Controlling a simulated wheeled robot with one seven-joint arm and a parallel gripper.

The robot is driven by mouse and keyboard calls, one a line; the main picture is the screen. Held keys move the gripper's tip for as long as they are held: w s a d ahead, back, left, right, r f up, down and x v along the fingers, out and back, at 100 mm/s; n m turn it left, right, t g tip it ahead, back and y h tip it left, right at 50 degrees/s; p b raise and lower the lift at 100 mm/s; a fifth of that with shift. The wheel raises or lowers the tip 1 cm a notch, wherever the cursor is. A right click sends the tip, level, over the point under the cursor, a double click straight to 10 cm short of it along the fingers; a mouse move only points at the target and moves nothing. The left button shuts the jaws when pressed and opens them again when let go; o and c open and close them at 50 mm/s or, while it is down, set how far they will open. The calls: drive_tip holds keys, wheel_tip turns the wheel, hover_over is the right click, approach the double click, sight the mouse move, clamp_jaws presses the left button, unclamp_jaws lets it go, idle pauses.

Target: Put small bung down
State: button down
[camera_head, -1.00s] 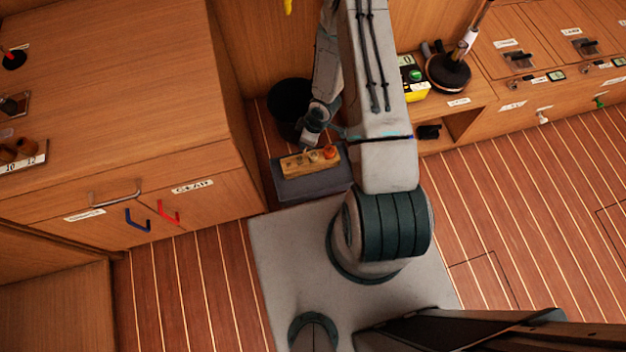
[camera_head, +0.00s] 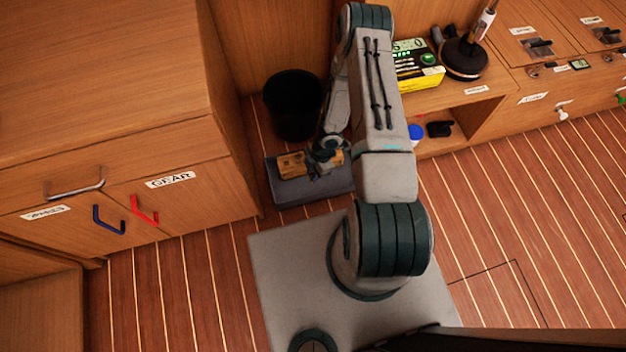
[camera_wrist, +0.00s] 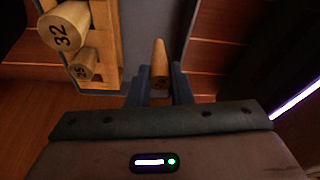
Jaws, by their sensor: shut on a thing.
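The small bung (camera_wrist: 160,62) is a pale wooden tapered plug between my two fingers in the wrist view. Its narrow end points up in the picture, and a dark mark on its wide end is too small to read. My gripper (camera_wrist: 159,84) is shut on it.
The rack lies on a grey box (camera_head: 315,190) on the planked floor. A black bin (camera_head: 294,104) stands behind it. A wooden cabinet (camera_head: 180,185) with red and blue handles is at left. A shelf with a yellow-and-black case (camera_head: 416,65) is at right.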

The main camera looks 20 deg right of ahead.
drive_tip(key=shift+f+b, duration=0.9)
drive_tip(key=shift+f, duration=1.5)
drive_tip(key=shift+f, duration=0.25)
drive_tip(key=c, duration=1.3)
unclamp_jaws()
drive_tip(key=shift+r, duration=0.1)
